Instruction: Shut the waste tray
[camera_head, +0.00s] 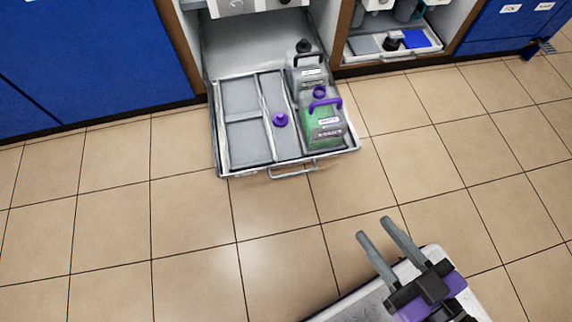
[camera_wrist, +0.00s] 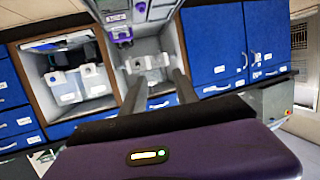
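The waste tray (camera_head: 246,167) is a grey, divided tray pulled out of its cabinet bay over the floor, with a metal handle (camera_head: 293,173) on its front edge. On its right side stand a container of green liquid with a purple cap and handle (camera_head: 323,121) and a grey container with a black cap (camera_head: 307,77). A small purple piece (camera_head: 280,120) lies in the middle section. My gripper (camera_head: 375,228) is open and empty, in front and to the right of the tray, apart from it. In the wrist view its fingers (camera_wrist: 159,74) are spread, pointing toward the cabinets.
Blue cabinets (camera_head: 85,60) flank the bays. A second tray (camera_head: 399,54) with a blue item sits inside the right bay. White containers (camera_wrist: 63,86) show in the left bay of the wrist view. The tiled floor (camera_head: 190,235) before the open tray is clear.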

